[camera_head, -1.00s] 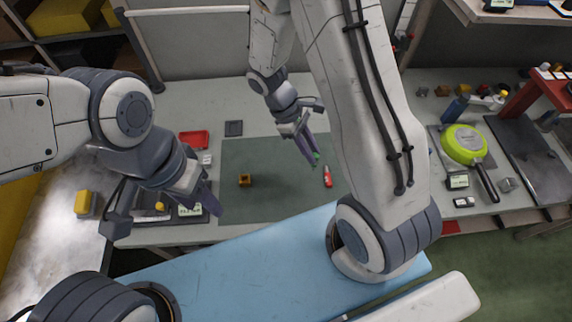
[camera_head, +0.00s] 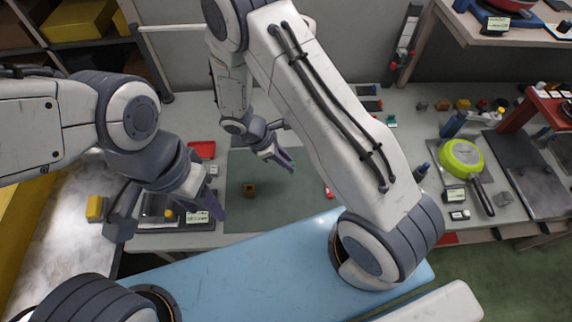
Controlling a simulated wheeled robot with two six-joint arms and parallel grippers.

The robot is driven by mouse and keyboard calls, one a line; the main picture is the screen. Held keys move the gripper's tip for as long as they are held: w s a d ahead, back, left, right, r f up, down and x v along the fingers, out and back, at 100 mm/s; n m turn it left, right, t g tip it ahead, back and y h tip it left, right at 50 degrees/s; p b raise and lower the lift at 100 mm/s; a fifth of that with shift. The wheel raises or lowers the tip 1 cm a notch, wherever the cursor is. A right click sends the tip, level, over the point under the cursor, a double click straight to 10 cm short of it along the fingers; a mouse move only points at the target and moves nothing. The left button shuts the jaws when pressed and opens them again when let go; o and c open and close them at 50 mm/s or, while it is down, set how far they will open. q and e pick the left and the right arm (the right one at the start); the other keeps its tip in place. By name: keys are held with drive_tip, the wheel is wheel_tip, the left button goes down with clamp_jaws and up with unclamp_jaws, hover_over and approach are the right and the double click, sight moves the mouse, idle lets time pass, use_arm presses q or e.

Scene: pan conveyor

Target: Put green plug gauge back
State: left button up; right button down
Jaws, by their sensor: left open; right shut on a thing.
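My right gripper (camera_head: 284,160) is shut on the green plug gauge (camera_head: 293,168), held over the dark green mat (camera_head: 290,205). Only a small bit of green shows at the fingertips; the rest of the gauge is hidden. My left gripper (camera_head: 208,204) is open at the left, near the scale with a display, and holds nothing that I can see.
A red tray (camera_head: 202,149) is behind at left. A green pan (camera_head: 462,154) sits at right. Small dark items (camera_head: 371,105) stand at the back, partly beside my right arm.

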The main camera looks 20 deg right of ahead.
wheel_tip(320, 180, down, 4)
drive_tip(key=shift+w+r+p, duration=0.1)
drive_tip(key=shift+r+p, duration=0.15)
drive_tip(key=shift+p, duration=0.45)
drive_tip(key=shift+f, duration=0.35)
drive_tip(key=shift+f, duration=0.15)
drive_tip(key=c, duration=0.8)
unclamp_jaws()
drive_tip(key=shift+o, duration=0.2)
